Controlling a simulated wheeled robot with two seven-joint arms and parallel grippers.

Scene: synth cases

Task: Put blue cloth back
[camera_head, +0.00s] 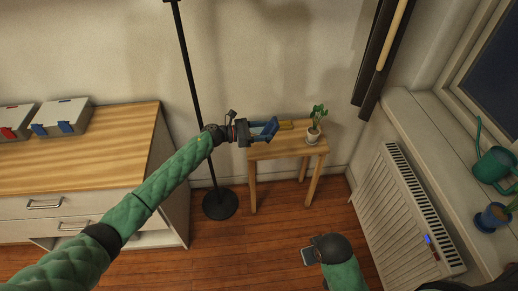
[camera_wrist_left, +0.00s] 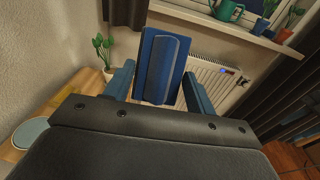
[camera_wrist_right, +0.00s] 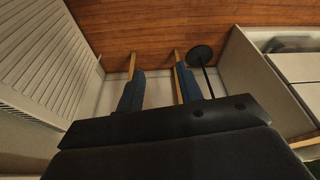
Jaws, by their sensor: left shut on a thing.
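The blue cloth (camera_wrist_left: 163,68) looks like a flat folded piece with a raised strip along it. It is between the blue fingers of my left gripper (camera_wrist_left: 160,85), which is shut on it. In the head view my left gripper (camera_head: 262,132) holds the blue cloth (camera_head: 269,127) over the left part of the small wooden table (camera_head: 290,147). The gripper hides part of the cloth and the table there. My right gripper (camera_head: 309,256) is low over the floor; in the right wrist view its fingers (camera_wrist_right: 158,85) are apart with nothing between them.
Grey boxes with red (camera_head: 14,121) and blue (camera_head: 61,117) parts sit on the dresser (camera_head: 75,151). A radiator (camera_head: 408,211) is at right.

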